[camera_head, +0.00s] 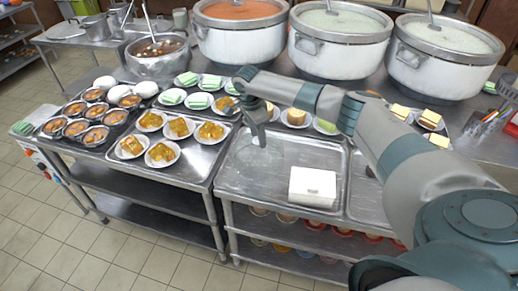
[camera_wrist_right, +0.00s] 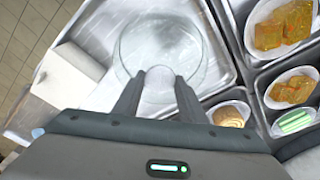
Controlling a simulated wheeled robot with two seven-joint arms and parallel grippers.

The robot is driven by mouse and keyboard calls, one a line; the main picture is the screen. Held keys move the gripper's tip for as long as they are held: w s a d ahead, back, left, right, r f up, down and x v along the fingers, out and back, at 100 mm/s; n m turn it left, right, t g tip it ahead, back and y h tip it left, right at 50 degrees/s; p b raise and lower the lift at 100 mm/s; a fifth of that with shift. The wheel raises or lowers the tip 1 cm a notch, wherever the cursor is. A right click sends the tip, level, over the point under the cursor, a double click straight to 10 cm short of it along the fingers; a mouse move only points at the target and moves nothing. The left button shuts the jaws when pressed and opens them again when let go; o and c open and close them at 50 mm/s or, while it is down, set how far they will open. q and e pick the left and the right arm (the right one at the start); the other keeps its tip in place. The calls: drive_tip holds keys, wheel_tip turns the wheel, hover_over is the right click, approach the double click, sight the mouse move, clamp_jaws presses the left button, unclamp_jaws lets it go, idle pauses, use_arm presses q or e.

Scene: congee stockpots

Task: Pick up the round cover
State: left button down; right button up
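The round cover is a clear glass lid with a pale knob. It lies on the metal tray in the right wrist view (camera_wrist_right: 198,50), and shows faintly in the head view (camera_head: 268,163). My right gripper (camera_head: 259,142) is low over the cover, pointing down. In the right wrist view its two fingers (camera_wrist_right: 160,77) stand apart on either side of the knob, with a thin gap seen beside it. I cannot tell whether a finger touches the knob. My left gripper is not in view.
A white box (camera_head: 312,186) stands on the same tray, right of the cover. Plates of orange food (camera_head: 180,127) fill the left counter. Large stockpots (camera_head: 340,52) stand behind. The tray's front left part is clear.

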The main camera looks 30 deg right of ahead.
clamp_jaws()
drive_tip(key=shift+r, duration=0.1)
drive_tip(key=shift+r+b, duration=0.45)
drive_tip(key=shift+r, duration=0.05)
wheel_tip(320, 180, up, 2)
drive_tip(key=shift+w+r+b, duration=0.1)
drive_tip(key=shift+r+b, duration=0.05)
drive_tip(key=shift+b, duration=0.5)
drive_tip(key=s+d+r+b, duration=0.3)
drive_tip(key=s+d+r, duration=0.4)
drive_tip(key=s+d, duration=0.1)
drive_tip(key=shift+d+r+b, duration=0.25)
drive_tip(key=shift+d+b, duration=0.15)
